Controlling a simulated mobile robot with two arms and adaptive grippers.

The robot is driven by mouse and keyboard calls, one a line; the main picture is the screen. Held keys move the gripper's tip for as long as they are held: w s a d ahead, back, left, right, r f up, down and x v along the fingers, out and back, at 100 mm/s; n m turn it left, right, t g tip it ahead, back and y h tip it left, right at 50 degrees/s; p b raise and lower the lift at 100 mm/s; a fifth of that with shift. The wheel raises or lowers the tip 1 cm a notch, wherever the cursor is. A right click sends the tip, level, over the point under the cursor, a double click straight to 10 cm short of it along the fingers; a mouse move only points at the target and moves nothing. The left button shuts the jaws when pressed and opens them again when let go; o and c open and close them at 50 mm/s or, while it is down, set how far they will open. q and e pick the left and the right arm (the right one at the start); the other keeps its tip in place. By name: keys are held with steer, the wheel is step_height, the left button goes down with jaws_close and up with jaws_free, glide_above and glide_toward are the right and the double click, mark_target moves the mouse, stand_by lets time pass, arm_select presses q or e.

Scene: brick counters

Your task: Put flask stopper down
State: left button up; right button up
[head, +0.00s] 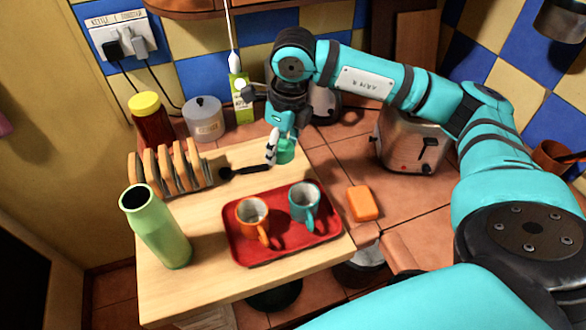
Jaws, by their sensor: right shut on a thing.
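The green flask stopper (286,153) is in my right gripper (279,147), near the back edge of the wooden board (190,290). The gripper points down and is shut on the stopper. Its fingers hide part of the stopper, and I cannot tell whether the stopper touches the surface below. The tall green flask (160,232) stands at the board's left side with its dark mouth uncovered. My left gripper is not in view.
A red tray (243,258) holds an orange cup (252,214) and a teal cup (304,200). A black utensil (240,171) lies near a toast rack (170,168). An orange block (362,203) and a toaster (405,143) stand right. The board's front left is clear.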

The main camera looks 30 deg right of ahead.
mark_target(295, 164)
steer(key=w+d+f+m+g+h+b, duration=0.1)
steer(key=w+d+m+h+b, duration=0.35)
steer(key=m, duration=1.75)
steer(key=shift+y, duration=0.95)
steer(key=f+p, duration=0.1)
steer(key=f, duration=0.2)
steer(key=d+f+p, duration=0.1)
steer(key=f, duration=0.2)
steer(key=d+f+p, duration=0.1)
steer(key=f, duration=0.2)
steer(key=shift+f, duration=0.4)
steer(key=shift+f, duration=0.15)
steer(key=o, duration=1)
steer(key=shift+o, duration=0.2)
